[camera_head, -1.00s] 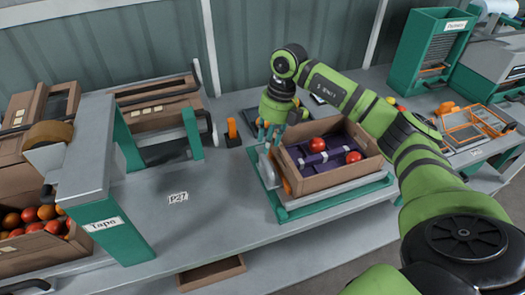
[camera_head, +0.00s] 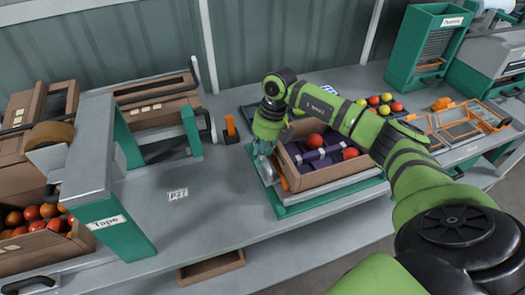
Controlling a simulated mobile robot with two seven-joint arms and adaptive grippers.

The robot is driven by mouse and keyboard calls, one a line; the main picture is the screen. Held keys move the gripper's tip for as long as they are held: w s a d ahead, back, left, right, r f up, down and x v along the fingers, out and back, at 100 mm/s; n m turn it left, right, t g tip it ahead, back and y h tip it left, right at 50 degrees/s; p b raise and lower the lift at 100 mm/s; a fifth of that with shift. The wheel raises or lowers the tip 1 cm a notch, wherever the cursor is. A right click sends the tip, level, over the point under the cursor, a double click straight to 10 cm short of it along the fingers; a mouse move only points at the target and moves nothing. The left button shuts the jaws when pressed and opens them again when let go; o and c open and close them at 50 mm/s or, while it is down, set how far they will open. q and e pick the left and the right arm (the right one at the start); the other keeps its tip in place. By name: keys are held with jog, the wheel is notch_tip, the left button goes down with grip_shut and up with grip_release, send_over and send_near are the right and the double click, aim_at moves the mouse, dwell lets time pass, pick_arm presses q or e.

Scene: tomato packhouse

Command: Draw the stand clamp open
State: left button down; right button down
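A green stand (camera_head: 327,193) holds an open cardboard box (camera_head: 335,172) with a purple insert and two red tomatoes inside. The stand clamp, a grey metal piece (camera_head: 265,168) with an orange part (camera_head: 284,184), is at the box's left end. My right gripper (camera_head: 264,149) points down at the clamp's top, at the left end of the box. Its fingers are small and partly overlap the clamp, so I cannot tell whether they touch or grip it. My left gripper is not in view.
An orange-handled tool (camera_head: 231,128) stands behind the clamp. A dark tray (camera_head: 365,112) of coloured tomatoes lies behind my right arm.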

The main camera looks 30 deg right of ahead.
jog(key=a, duration=0.2)
jog(key=w+a, duration=0.1)
jog(key=a, duration=0.1)
jog(key=shift+a, duration=0.1)
jog(key=c, duration=1.3)
grip_release()
jog(key=shift+o, duration=0.2)
jog(key=shift+a, duration=0.1)
notch_tip(320, 180, up, 12)
jog(key=d, duration=0.2)
jog(key=shift+s+d, duration=0.3)
jog(key=shift+f, duration=0.15)
